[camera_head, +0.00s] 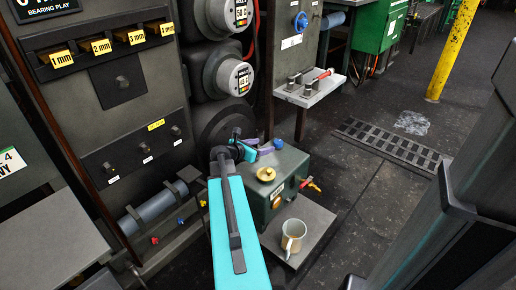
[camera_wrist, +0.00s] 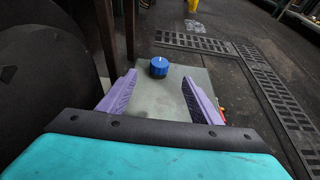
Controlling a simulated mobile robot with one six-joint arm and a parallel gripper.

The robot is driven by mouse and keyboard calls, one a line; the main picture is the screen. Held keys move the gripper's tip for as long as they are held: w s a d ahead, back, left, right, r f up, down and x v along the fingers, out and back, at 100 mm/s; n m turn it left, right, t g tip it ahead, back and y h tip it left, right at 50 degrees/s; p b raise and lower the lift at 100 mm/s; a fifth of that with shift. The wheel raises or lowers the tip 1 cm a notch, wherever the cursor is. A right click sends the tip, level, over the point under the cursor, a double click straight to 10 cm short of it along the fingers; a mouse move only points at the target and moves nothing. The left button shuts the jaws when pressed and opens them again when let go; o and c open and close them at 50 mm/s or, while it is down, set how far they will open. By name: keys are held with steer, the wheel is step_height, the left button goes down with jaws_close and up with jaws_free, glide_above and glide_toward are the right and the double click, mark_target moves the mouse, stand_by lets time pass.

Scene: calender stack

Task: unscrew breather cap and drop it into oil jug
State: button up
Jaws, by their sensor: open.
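A blue ridged cap (camera_wrist: 159,67) with a white mark sits upright on the green-grey box (camera_wrist: 170,97) in the wrist view. It also shows at the box's back edge in the head view (camera_head: 278,144). My gripper (camera_wrist: 160,77) is open, its purple fingers apart and empty, with the cap in line with the gap near the tips. In the head view my gripper (camera_head: 262,151) is low over the back of the box. A brass cap (camera_head: 266,174) sits on the box top nearer the camera. I cannot tell which is the breather cap. A cream jug (camera_head: 293,236) stands open below.
The jug stands on a grey plate (camera_head: 318,222) in front of the box. Red and orange handles (camera_head: 312,184) stick out at the box's right side. The machine panel (camera_head: 135,115) rises at left. A small shelf (camera_head: 312,92) stands behind.

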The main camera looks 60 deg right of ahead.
mark_target(278, 142)
steer(key=b+x, duration=0.3)
steer(key=x, duration=0.8)
steer(key=shift+s+d+f, duration=0.1)
steer(key=shift+d, duration=0.2)
steer(key=shift+a, duration=0.1)
steer(key=c, duration=1.1)
